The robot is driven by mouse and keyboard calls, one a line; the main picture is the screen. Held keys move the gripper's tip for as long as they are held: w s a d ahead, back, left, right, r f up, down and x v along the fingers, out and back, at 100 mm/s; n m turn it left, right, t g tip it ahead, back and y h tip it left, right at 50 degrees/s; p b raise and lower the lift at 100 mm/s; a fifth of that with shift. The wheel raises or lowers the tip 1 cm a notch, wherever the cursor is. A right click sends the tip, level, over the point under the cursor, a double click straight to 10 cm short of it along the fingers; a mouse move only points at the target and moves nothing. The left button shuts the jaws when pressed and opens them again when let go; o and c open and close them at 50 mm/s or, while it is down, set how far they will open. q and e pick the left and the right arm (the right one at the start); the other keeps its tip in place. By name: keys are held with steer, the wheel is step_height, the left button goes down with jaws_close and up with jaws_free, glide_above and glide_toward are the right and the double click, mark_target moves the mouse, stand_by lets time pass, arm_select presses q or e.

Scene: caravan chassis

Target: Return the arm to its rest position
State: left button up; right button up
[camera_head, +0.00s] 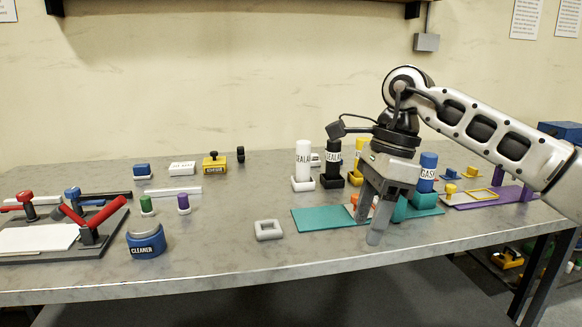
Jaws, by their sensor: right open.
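My right arm comes in from the right edge and bends down over the table. My right gripper (372,220) points downward with its two fingers apart, near the front of the table. It stands in front of a teal mat (312,219) and partly hides it. An orange and white part shows behind the fingers, partly hidden. I see nothing held between the fingers. My left gripper is not in view.
White (303,165) and black (332,165) sealant tubes and a blue tube (427,172) stand behind the gripper. A blue cleaner pot (146,241) and a clamp fixture (110,238) are farther left. The middle front is clear.

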steer(key=s+a+f+m+g+y, duration=0.1)
steer(key=s+a+f+m+y, duration=0.1)
steer(key=s+a+m+y, duration=0.55)
steer(key=s+a+f+m+g+y, duration=0.1)
steer(key=s+a+f+m+y, duration=0.2)
steer(key=a+y, duration=0.85)
steer(key=w+d+f+m+t+h, duration=0.1)
steer(key=d+f+m+t+h, duration=0.3)
steer(key=m+t, duration=0.5)
steer(key=w+d+f+m+t+h+p, duration=0.1)
steer(key=d+f+m+t+h, duration=0.35)
steer(key=m, duration=0.75)
steer(key=w+d+f+m+t+h, duration=0.1)
steer(key=d+f+m+t+h, duration=0.25)
steer(key=m+t, duration=0.55)
steer(key=s+d+f+m+g+h, duration=0.3)
steer(key=s+d+f+m+g, duration=0.1)
steer(key=s+f+m, duration=0.2)
steer(key=s+d+f+m+g+h, duration=0.3)
steer(key=s+d+f+m+g, duration=0.1)
steer(key=f, duration=0.5)
steer(key=s+m+g, duration=0.1)
steer(key=s+m, duration=0.1)
steer(key=s, duration=0.1)
steer(key=shift+s+d+f, duration=0.3)
steer(key=shift+d, duration=0.1)
